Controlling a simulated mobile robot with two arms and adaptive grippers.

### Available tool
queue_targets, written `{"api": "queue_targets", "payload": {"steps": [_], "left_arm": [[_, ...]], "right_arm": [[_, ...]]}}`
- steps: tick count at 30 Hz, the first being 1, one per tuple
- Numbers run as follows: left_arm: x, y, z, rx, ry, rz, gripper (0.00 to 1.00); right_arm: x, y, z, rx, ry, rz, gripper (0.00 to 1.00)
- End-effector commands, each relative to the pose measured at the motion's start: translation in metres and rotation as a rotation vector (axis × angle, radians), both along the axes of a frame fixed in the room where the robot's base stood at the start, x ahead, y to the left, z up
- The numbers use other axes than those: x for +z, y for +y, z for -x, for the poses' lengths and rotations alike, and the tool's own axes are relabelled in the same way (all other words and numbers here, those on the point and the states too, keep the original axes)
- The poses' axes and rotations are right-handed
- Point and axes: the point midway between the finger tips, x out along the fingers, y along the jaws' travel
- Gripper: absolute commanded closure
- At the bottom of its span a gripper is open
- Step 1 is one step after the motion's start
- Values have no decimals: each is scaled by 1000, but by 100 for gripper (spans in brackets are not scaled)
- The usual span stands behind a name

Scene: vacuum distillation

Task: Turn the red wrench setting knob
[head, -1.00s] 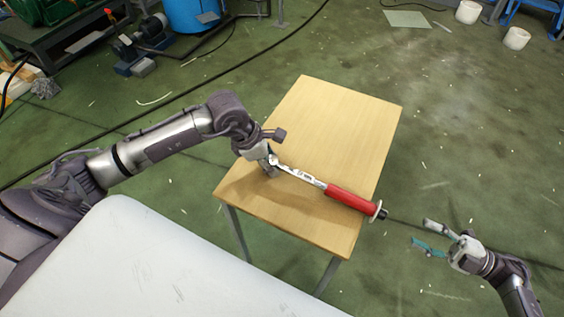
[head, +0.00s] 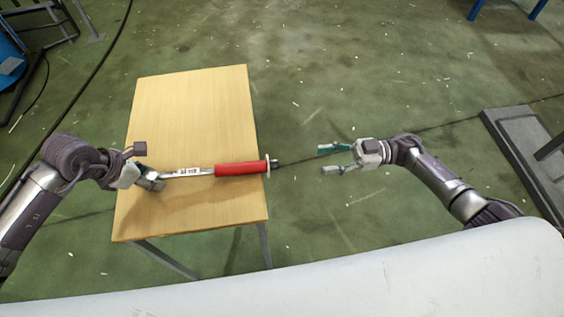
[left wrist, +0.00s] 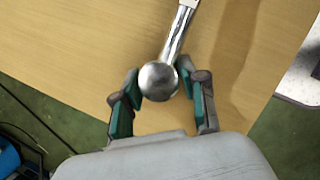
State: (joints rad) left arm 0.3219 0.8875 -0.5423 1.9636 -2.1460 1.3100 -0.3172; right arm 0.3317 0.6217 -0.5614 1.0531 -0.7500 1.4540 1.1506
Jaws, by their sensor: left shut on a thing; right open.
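The red wrench (head: 240,169) is held roughly level above the wooden table, its red handle pointing right. A pale ring and a dark knob (head: 274,163) are at the handle's right end, just past the table's right edge. My left gripper (head: 155,181) is shut on the wrench's metal head, which shows as a round shiny end between the fingers in the left wrist view (left wrist: 159,82). My right gripper (head: 330,159) is open and empty, to the right of the knob and apart from it, its fingers pointing left towards it.
The wooden table (head: 190,100) is otherwise bare. Green floor lies open between the table and my right gripper. A dark grey platform (head: 525,150) is on the floor at the far right. A dark cable (head: 105,75) runs along the floor at the left.

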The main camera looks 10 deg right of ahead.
Motion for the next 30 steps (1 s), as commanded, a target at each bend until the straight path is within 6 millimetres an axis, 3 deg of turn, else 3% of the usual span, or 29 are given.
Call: {"api": "queue_targets", "payload": {"steps": [5,18,24,30], "left_arm": [[1,1,-1,2,-3,-1,100],[1,1,-1,4,-4,-1,100],[1,1,-1,4,-4,-1,100],[1,1,-1,4,-4,-1,100]], "right_arm": [[1,20,0,2,15,-3,50],[1,102,-3,0,13,-2,50],[1,117,-4,-1,14,0,50],[0,119,-4,-1,13,0,50]]}}
